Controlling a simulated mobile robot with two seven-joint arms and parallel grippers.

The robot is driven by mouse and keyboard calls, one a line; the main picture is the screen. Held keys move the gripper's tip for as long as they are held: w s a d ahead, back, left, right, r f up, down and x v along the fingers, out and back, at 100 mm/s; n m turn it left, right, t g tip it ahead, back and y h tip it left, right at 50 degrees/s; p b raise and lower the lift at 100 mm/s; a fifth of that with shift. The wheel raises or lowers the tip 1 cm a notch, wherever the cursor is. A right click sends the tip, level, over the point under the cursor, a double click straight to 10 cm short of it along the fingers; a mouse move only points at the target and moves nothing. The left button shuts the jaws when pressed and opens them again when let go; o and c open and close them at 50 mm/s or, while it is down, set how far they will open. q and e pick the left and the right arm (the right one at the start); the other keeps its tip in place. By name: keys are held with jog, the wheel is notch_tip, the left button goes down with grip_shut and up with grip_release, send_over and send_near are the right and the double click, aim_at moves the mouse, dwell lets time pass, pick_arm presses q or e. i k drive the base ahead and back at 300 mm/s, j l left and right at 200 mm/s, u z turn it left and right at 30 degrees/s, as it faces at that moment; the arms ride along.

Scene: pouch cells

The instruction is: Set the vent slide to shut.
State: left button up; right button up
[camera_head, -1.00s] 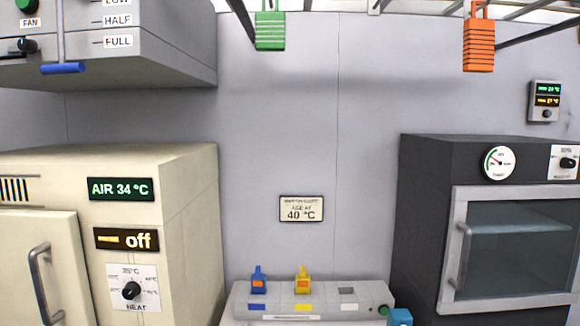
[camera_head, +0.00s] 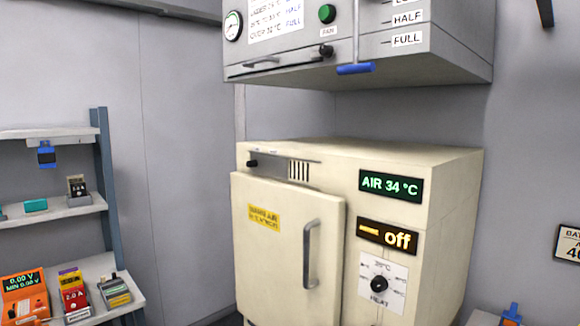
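A cream oven (camera_head: 455,230) stands in the middle right of the head view. Along the top of its front runs a grey vent strip (camera_head: 275,163), which looks like the vent slide. A black knob (camera_head: 252,163) sits at the strip's left end. To the right of it a striped patch of vent slots (camera_head: 299,170) shows uncovered. The strip carries no readable lettering. Neither of my grippers is in view.
The oven's door (camera_head: 275,270) has a grey bar handle (camera_head: 311,254). Its displays read "AIR 34 °C" and "off". A grey hood (camera_head: 450,62) with a blue pull handle (camera_head: 355,69) hangs above. Shelves (camera_head: 60,208) with small devices stand at left.

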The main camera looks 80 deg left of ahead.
aim_at(274, 167)
jog(key=u, duration=2.75)
